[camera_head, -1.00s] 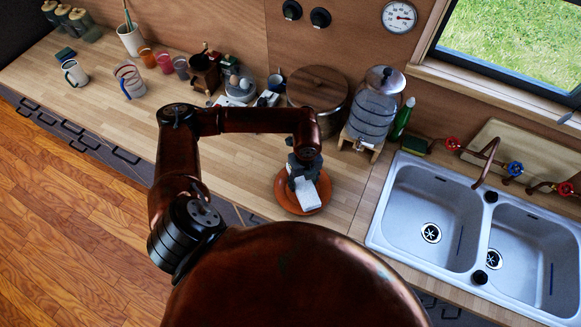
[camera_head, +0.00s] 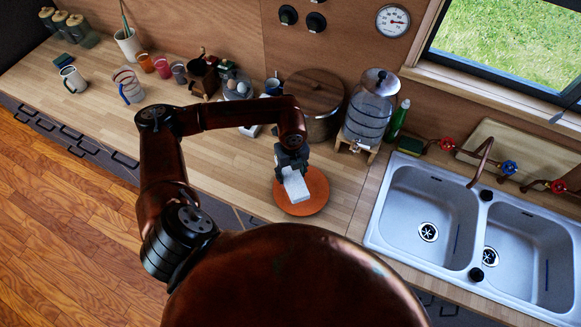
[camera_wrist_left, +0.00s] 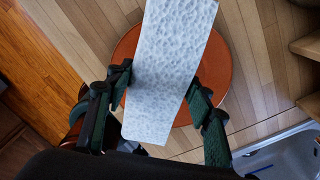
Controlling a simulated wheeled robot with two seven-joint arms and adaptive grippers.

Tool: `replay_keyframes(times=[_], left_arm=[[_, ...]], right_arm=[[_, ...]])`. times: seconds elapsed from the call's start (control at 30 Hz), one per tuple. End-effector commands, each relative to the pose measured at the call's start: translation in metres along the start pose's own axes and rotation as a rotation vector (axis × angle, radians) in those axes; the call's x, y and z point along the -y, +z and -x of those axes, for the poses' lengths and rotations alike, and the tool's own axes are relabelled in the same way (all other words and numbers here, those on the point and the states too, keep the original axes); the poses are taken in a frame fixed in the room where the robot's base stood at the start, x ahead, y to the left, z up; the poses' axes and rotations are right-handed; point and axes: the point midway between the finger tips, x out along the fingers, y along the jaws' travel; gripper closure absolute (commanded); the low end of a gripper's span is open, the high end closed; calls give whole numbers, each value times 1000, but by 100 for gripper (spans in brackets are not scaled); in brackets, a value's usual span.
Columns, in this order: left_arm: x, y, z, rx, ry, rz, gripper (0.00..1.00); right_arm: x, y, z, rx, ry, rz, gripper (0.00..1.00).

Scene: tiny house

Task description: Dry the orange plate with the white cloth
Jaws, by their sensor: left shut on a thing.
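The orange plate (camera_head: 314,198) lies flat on the wooden counter, left of the sink. The white cloth (camera_head: 296,186) covers part of its left side. My left gripper (camera_head: 291,167) is shut on the cloth and sits over the plate's upper left part. In the left wrist view the cloth (camera_wrist_left: 172,70) is a long textured white piece between the two fingers, and the plate (camera_wrist_left: 222,72) shows on both sides of it. I cannot tell whether the cloth presses on the plate. My right gripper is not in view.
The double sink (camera_head: 400,235) with its taps is to the right. A large lidded pot (camera_head: 318,112) and a glass water dispenser (camera_head: 368,112) stand behind the plate. Cups and a pitcher (camera_head: 128,88) stand farther left. The counter left of the plate is clear.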

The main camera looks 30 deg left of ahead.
Motion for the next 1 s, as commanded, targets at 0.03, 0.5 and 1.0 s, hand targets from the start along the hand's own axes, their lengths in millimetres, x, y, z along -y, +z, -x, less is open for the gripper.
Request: replay_keyframes(times=[0.03,0.5,1.0], left_arm=[[1,0,7,1,-2,-1,74],[4,-2,34,-1,0,-8,74],[4,-2,33,0,-1,-12,74]], right_arm=[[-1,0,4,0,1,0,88],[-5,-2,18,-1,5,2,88],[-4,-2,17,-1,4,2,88]])
